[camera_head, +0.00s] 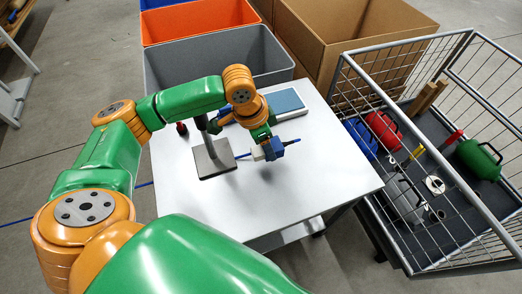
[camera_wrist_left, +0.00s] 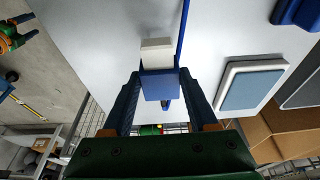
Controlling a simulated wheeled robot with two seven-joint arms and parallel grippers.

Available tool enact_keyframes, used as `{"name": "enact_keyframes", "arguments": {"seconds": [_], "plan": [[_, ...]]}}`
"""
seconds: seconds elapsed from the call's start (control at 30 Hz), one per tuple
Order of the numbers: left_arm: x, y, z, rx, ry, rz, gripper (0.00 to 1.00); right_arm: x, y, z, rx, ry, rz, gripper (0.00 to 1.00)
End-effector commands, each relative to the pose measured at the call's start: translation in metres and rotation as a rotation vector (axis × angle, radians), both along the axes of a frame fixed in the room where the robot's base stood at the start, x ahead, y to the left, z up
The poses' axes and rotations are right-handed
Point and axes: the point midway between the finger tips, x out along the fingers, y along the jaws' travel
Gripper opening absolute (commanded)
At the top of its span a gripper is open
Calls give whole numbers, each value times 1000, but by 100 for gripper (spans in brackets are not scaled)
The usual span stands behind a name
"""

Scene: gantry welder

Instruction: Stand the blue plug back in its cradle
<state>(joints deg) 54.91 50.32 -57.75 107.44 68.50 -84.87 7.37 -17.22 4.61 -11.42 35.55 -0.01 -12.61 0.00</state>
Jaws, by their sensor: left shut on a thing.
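The blue plug (camera_head: 273,149) has a blue body and a white end block. My left gripper (camera_head: 264,142) is shut on it above the white table. In the left wrist view the blue plug (camera_wrist_left: 158,86) sits between the fingers of my left gripper (camera_wrist_left: 161,98), its white end pointing away from the wrist. A blue cable shows beside the white block. No cradle can be made out with certainty; a blue piece (camera_head: 226,118) behind the grey post is partly hidden, and a blue piece (camera_wrist_left: 298,12) shows at the wrist view's top right. My right gripper is not in view.
A grey post on a metal plate (camera_head: 214,160) stands left of the plug on the white table (camera_head: 320,180). A blue-topped pad (camera_head: 288,103) lies at the back. Grey (camera_head: 215,57) and orange bins stand behind. A wire cart (camera_head: 468,190) stands right. The table's front right is clear.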

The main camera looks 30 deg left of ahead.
Motion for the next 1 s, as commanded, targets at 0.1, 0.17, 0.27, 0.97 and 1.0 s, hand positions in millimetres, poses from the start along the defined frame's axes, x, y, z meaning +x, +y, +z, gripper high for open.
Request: {"name": "enact_keyframes", "arguments": {"seconds": [0.1,0.17,0.27,0.97,1.0], "plan": [[0,0,-24,0,2,1,0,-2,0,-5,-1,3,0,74],[-1,0,-38,2,4,1,0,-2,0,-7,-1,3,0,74],[-1,0,-52,1,2,1,0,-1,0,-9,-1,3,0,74],[0,0,-56,1,0,1,89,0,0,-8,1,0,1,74],[0,0,-56,1,0,1,89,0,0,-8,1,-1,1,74]]}}
